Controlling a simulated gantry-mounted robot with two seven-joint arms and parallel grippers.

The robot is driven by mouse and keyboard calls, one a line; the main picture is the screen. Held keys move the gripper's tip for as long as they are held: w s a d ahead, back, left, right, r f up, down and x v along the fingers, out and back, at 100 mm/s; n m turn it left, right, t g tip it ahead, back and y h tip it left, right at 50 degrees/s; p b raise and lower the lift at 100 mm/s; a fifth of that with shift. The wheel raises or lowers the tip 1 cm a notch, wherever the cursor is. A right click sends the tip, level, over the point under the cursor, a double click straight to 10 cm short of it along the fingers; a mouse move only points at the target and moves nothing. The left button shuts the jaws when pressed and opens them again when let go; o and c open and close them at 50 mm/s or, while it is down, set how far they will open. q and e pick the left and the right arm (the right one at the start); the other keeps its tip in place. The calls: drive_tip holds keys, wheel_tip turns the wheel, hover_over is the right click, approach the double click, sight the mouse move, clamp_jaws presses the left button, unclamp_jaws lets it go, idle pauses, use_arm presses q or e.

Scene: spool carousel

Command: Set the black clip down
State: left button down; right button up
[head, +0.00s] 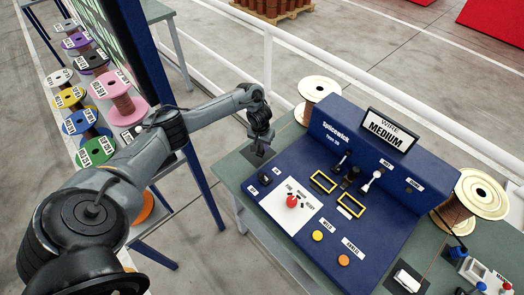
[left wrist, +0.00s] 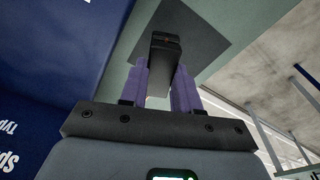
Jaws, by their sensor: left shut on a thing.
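In the head view the patch (head: 252,159) shows just below the gripper, and the clip is too small and dark to make out clearly. My right gripper is not in view.
The blue splicing machine (head: 330,215) fills the bench (head: 232,168) right of the gripper, with a red button (head: 292,201) and a "MEDIUM" sign (head: 387,130). A cream spool (head: 319,88) stands behind the gripper. A rack of coloured spools (head: 97,150) is at left.

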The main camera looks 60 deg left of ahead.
sight(262, 147)
use_arm(q)
drive_tip(key=shift+f, duration=2)
drive_tip(key=shift+f, duration=0.1)
drive_tip(key=c, duration=0.8)
unclamp_jaws()
